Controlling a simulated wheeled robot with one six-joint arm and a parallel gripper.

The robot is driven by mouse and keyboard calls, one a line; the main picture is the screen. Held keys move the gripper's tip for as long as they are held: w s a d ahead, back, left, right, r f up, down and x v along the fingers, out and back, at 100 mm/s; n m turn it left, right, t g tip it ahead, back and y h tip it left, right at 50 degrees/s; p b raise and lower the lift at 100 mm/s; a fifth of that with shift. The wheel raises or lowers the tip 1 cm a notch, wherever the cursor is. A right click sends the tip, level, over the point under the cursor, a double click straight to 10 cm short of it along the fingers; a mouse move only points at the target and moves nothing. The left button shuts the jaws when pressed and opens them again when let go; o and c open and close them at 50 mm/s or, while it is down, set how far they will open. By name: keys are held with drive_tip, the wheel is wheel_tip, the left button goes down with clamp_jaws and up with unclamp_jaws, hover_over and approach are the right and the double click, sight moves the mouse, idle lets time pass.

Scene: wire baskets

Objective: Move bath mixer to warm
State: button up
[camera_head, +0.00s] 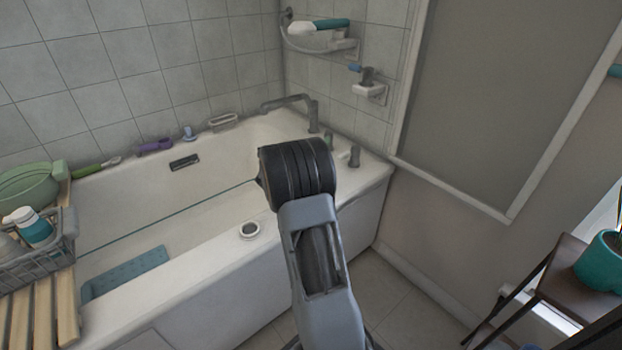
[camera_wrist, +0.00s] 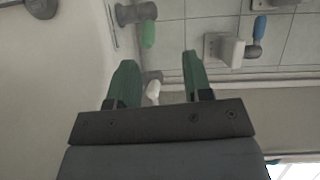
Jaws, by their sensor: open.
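The bath's grey spout (camera_head: 300,108) stands at the far right corner of the tub. Two small grey fittings stand beside it on the rim, one greenish (camera_head: 329,140) and one grey (camera_head: 354,156). In the wrist view a green-tipped fitting (camera_wrist: 148,33) lies ahead of the fingers, and a pale lever (camera_wrist: 153,90) shows between them. I cannot tell which setting the mixer is at. My gripper (camera_wrist: 156,62) is open with green fingers spread, the pale lever between them in the picture; contact is not clear. In the head view my arm hides the gripper.
The white bathtub (camera_head: 215,270) has a glass edge line and a blue mat (camera_head: 125,272). A wire basket (camera_head: 40,255) sits on a wooden rack at left. A wall shelf (camera_head: 320,38) and a soap holder (camera_head: 370,90) are above the taps. A dark stool with a teal pot (camera_head: 602,262) stands right.

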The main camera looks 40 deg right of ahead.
drive_tip(key=shift+d+f+m+g+h+p, duration=0.2)
drive_tip(key=shift+d+f+m+g, duration=0.25)
drive_tip(key=shift+d, duration=1.3)
drive_tip(key=shift+d+f+m+g+h+p, duration=0.25)
drive_tip(key=shift+d+f, duration=0.35)
drive_tip(key=shift+d, duration=1.1)
drive_tip(key=shift+d+f+m+g+h+p, duration=0.1)
drive_tip(key=shift+d+f+m+g+h, duration=0.25)
drive_tip(key=shift+d, duration=1.4)
drive_tip(key=shift+f, duration=0.25)
drive_tip(key=shift+w+d+b, duration=0.1)
drive_tip(key=shift+d+b, duration=0.15)
drive_tip(key=shift+b, duration=0.2)
drive_tip(key=shift+c, duration=0.3)
